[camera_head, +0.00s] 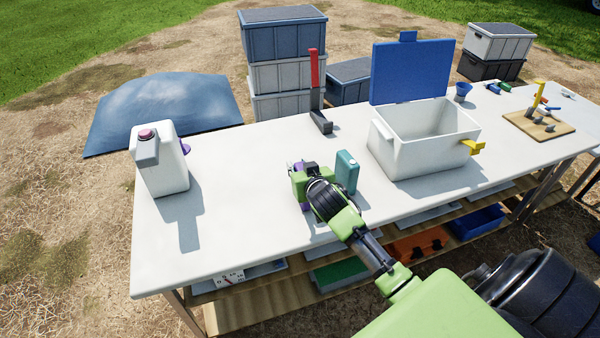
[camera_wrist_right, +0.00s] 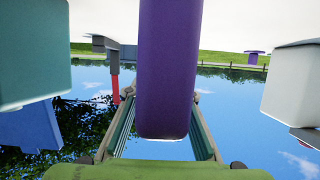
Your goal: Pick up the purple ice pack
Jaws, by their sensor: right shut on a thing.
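The purple ice pack (camera_wrist_right: 168,70) stands between the two fingers of my right gripper in the right wrist view. In the head view it is mostly hidden by the gripper, with only bits of purple showing. My right gripper (camera_head: 303,178) is shut on it over the front middle of the white table (camera_head: 240,240). I cannot tell whether the pack touches the tabletop. A teal ice pack (camera_head: 347,172) stands upright just right of the gripper. My left gripper is not in view.
A white jug (camera_head: 165,170) stands at the table's left. An open white cooler (camera_head: 425,150) with a raised blue lid (camera_head: 411,72) stands to the right. A red-handled tool (camera_head: 316,80) is at the back edge. The table between jug and gripper is clear.

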